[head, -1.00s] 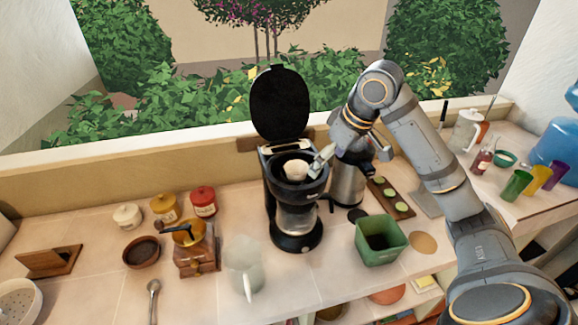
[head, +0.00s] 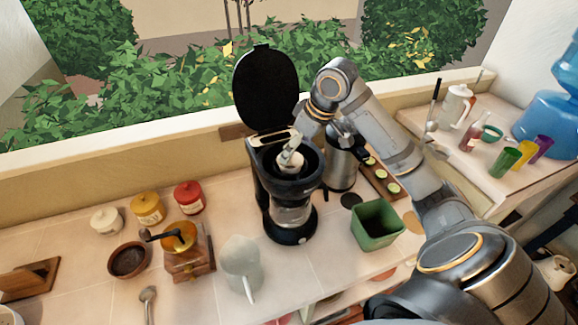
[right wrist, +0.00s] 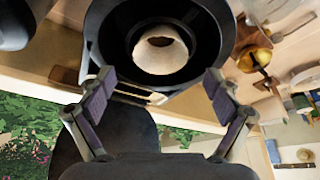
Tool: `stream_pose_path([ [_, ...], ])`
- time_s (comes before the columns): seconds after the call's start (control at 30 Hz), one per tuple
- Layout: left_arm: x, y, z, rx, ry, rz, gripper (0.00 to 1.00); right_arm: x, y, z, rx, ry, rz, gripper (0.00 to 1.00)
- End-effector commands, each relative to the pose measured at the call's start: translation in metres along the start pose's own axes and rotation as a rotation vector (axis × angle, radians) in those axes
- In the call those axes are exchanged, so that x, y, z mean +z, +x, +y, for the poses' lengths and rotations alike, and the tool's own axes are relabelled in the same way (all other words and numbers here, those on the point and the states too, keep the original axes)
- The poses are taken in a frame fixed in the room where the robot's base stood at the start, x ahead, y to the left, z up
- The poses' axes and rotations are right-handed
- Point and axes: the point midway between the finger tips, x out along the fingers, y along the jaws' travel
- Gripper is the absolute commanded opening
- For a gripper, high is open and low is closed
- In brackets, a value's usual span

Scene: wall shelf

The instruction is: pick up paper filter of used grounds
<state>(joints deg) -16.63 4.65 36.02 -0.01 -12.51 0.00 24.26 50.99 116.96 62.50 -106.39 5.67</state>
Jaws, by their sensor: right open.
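The pale paper filter (head: 292,168) sits in the dark basket of the black coffee maker (head: 262,190), whose lid (head: 265,88) stands open. The right wrist view shows the filter (right wrist: 160,30) as a pale ring with a dark centre, inside the round black basket (right wrist: 120,28). My right gripper (head: 291,152) is over the basket, close above the filter in the head view. In the right wrist view its two fingers (right wrist: 162,92) are wide apart and empty, with the filter ahead between their lines. The fingertips partly hide the filter in the head view. My left gripper is not in view.
A steel carafe (head: 342,168) stands right of the coffee maker. A green bin (head: 377,226) is in front of it. A clear jug (head: 240,265), a wooden grinder (head: 188,255) and several jars, such as a red one (head: 189,197), are to the left.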

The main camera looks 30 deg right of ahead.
Motion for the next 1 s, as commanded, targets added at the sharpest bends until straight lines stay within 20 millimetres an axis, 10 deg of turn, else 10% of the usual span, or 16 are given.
stream_pose_path([
  [0.5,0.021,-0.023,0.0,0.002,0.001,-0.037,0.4,-0.001,0.042,0.001,0.0,-0.001,0.0,0.89],
  [0.87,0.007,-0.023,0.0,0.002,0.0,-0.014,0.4,-0.001,0.042,0.001,0.0,-0.001,0.0,0.4],
  [1.0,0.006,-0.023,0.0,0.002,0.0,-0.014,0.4,-0.002,0.042,0.001,0.0,-0.001,0.0,0.38],
])
